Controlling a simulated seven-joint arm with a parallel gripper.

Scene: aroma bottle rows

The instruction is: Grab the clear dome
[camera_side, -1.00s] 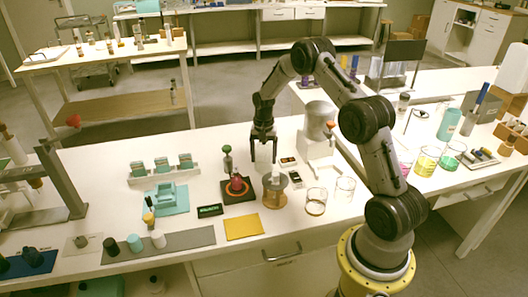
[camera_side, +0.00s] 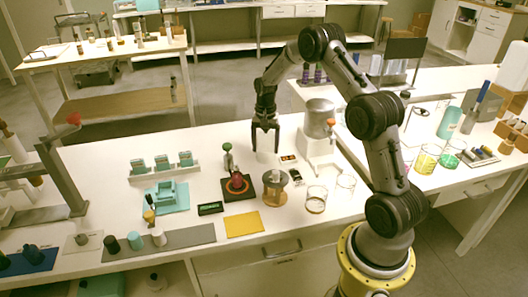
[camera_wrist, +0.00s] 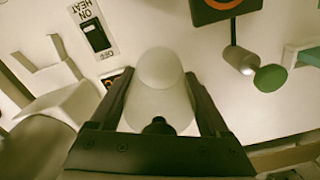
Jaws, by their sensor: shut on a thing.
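My gripper (camera_side: 265,139) is above the white bench, behind the black hot plate. In the wrist view, its two dark fingers (camera_wrist: 160,95) are shut on the clear dome (camera_wrist: 160,85). The dome looks pale, whitish and see-through, with a rounded outline and a small dark knob on the camera side. In the side view, the dome is faint between the fingers and hard to tell from the white bench.
A hot plate (camera_side: 239,194) with a red vessel stands in front of my gripper. A wooden stand with a glass jar (camera_side: 275,186) and clear beakers (camera_side: 316,199) are to the right front. A white apparatus (camera_side: 318,135) stands close on the right. Green racks (camera_side: 162,164) are left.

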